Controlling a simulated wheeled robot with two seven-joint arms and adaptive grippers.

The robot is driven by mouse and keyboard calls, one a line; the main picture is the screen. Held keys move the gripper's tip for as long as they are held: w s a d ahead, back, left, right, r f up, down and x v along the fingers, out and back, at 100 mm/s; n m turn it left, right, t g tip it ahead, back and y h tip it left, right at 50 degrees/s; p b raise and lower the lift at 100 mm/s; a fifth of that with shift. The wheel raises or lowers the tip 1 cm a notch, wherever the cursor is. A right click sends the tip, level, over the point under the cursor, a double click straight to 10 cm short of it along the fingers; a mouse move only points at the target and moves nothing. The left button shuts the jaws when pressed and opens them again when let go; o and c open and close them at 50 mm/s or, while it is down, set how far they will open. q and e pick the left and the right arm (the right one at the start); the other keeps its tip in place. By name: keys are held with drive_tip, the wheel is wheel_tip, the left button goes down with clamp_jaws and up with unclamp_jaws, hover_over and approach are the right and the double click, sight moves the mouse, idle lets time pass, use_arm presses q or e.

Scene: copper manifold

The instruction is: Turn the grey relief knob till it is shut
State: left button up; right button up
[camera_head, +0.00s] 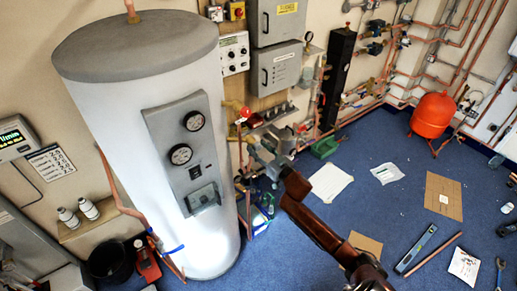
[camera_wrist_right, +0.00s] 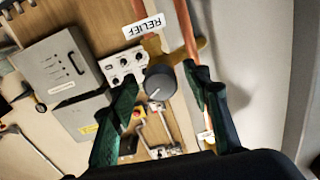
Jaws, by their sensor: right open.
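The grey relief knob (camera_wrist_right: 160,82) shows in the right wrist view, round with a pale line on its face. It sits on a brass valve body (camera_wrist_right: 154,46) beside a white RELIEF label (camera_wrist_right: 145,25). My right gripper (camera_wrist_right: 166,100) is open, with one finger on each side of the knob in the picture; I cannot tell how far the knob is from the fingertips. In the head view, my right gripper (camera_head: 255,150) is near the pipework right of the white tank, and the knob cannot be made out there. My left gripper is not in view.
The large white tank (camera_head: 150,110) stands left of the gripper. Grey boxes (camera_head: 276,68) and a white panel with knobs (camera_head: 234,54) are on the wall behind. A copper pipe (camera_wrist_right: 187,30) runs close to the knob. An orange vessel (camera_head: 433,115) and papers are on the blue floor.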

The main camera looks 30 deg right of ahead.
drive_tip(key=c, duration=1.2)
drive_tip(key=shift+o, duration=0.2)
drive_tip(key=shift+n, duration=0.4)
drive_tip(key=shift+n+p, duration=0.45)
drive_tip(key=shift+n, duration=0.55)
drive_tip(key=n, duration=0.2)
drive_tip(key=shift+n, duration=0.4)
drive_tip(key=n, duration=0.3)
drive_tip(key=shift+n, duration=1.8)
